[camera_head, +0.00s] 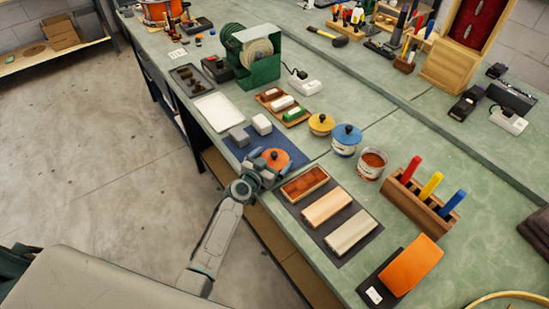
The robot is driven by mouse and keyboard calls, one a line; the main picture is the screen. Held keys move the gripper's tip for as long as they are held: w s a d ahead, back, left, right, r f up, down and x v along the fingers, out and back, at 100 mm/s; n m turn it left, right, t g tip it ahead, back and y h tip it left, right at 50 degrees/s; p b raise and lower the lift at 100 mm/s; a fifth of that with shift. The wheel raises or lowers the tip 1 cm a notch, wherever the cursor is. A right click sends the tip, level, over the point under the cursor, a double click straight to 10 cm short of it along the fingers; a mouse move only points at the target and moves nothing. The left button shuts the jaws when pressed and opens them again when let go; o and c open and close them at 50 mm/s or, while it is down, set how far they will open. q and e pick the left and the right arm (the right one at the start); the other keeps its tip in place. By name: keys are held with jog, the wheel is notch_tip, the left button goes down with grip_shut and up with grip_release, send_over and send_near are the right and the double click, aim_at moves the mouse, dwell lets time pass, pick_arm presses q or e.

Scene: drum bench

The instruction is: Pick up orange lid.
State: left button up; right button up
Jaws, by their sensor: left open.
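The orange lid (278,157), round with a small dark knob, lies on a dark blue mat (293,150) near the bench's front edge. My left gripper (264,170) is open at the lid's near side, its fingers over the near part of the lid. I cannot tell whether they touch it. The gripper hides part of the lid and mat. An open can (370,166) with orange-brown contents stands to the right. A blue-lidded can (345,142) and a yellow-lidded pot (320,124) stand beside it. My right gripper is not in view.
A dark tray (343,235) with wooden blocks lies right of the gripper. A wooden rack (420,203) with coloured handles stands farther right. A white tray (217,112) lies to the left. The floor in front is clear.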

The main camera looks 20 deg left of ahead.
pick_arm(q)
jog(key=c, duration=0.8)
jog(key=shift+o, duration=0.2)
jog(key=shift+s, duration=0.1)
